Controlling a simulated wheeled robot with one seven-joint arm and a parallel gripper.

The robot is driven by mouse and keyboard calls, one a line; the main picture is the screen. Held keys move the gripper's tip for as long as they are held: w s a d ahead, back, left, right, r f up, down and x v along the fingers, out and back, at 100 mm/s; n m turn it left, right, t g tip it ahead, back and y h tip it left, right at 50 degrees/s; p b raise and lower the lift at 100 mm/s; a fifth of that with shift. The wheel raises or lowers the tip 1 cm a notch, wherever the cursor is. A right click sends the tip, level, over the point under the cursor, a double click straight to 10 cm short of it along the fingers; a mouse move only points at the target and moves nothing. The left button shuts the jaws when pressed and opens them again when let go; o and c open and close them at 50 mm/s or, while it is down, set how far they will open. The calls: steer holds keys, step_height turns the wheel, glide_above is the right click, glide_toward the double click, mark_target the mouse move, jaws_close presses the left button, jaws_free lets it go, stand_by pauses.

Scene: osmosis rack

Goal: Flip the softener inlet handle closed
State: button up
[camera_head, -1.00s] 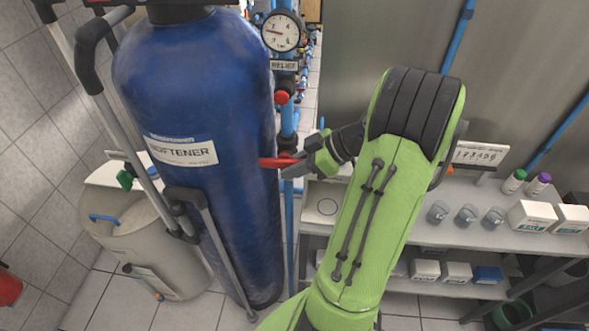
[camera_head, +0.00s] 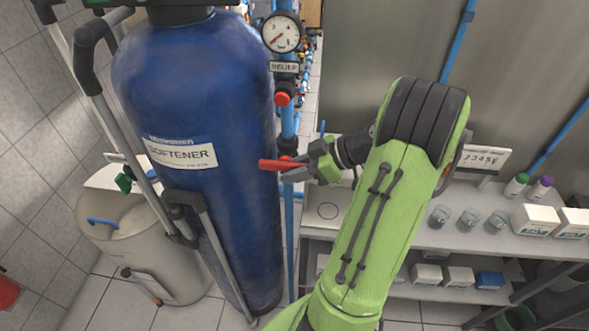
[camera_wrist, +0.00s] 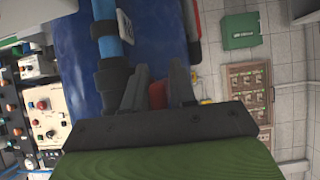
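The red handle (camera_head: 284,164) sits on the vertical blue pipe just right of the blue softener tank (camera_head: 190,110). It points left across the tank's edge. My gripper (camera_head: 298,168) comes in from the right, with its fingers at the handle. In the wrist view, my gripper (camera_wrist: 157,88) has one finger on each side of the red handle (camera_wrist: 157,95). The handle's red part shows in the gap. Whether both fingers press on it is too small to tell. The handle's pivot is partly hidden.
A pressure gauge (camera_head: 282,33) and a red knob (camera_head: 282,99) sit above on the same pipe. A shelf (camera_head: 450,235) with bottles and boxes stands at right, beneath my arm. A beige tank (camera_head: 140,240) stands at left.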

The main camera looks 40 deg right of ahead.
steer(key=p+v, duration=0.7)
steer(key=v, duration=0.8)
steer(key=shift+s+d+r, duration=0.2)
steer(key=shift+s, duration=0.05)
